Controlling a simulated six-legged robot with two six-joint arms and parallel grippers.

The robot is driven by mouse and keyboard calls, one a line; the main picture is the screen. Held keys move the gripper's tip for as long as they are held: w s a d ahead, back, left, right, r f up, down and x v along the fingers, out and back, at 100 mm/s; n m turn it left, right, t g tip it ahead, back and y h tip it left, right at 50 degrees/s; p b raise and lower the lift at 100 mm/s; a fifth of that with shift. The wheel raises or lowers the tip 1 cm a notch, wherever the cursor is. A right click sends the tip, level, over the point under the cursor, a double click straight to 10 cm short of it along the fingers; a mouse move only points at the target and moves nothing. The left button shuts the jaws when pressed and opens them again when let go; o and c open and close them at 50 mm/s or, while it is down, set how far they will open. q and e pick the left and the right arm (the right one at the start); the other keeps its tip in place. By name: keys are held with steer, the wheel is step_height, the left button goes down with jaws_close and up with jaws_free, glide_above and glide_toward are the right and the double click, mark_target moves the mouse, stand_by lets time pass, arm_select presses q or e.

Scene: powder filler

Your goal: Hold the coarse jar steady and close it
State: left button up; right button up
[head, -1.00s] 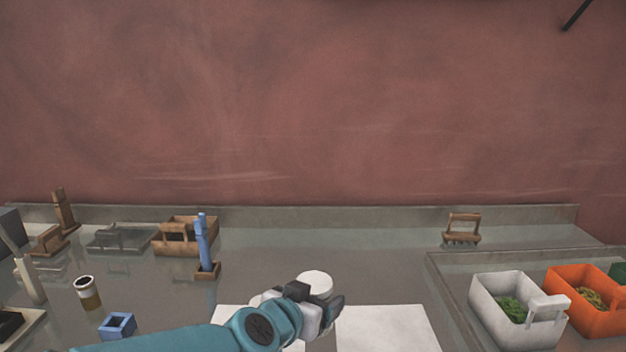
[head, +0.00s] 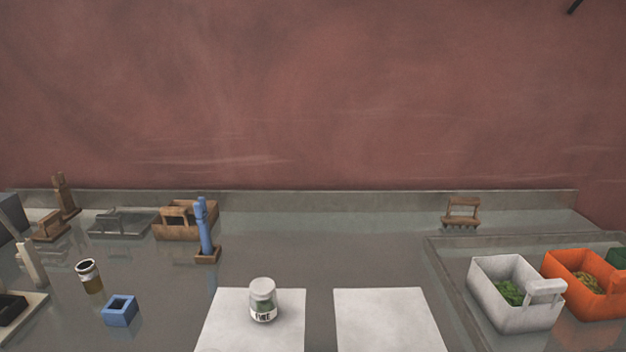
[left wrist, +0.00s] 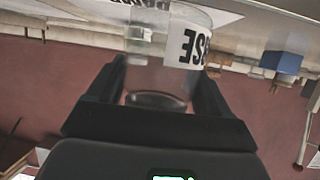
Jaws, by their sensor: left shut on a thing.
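The coarse jar (left wrist: 155,72) is in the left wrist view, a clear jar with a white label whose last letters read "SE" upside down. My left gripper (left wrist: 160,88) is shut on it, a finger on each side. Its end nearer my palm shows a dark rounded rim; I cannot tell whether a lid is there. The head view shows neither this jar nor my left gripper. There, a jar marked FINE (head: 263,304) stands upright with a white lid on the left white mat (head: 225,325). My right gripper is in neither view.
The right white mat (head: 388,322) is bare. White (head: 530,315) and orange (head: 595,298) baskets stand at the right.

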arm_select(q)
steer(key=shift+s+d+r, duration=0.15)
steer(key=shift+s+r, duration=0.35)
steer(key=shift+s, duration=0.05)
steer(key=shift+w+r+n+y, duration=0.25)
steer(key=shift+r+n+y, duration=0.15)
steer(key=shift+r+y, duration=0.1)
steer(key=shift+w, duration=0.1)
steer(key=shift+d, duration=0.3)
steer(key=d+r, duration=0.3)
steer(key=d, duration=1.5)
steer(key=shift+d, duration=0.3)
steer(key=shift+w, duration=0.1)
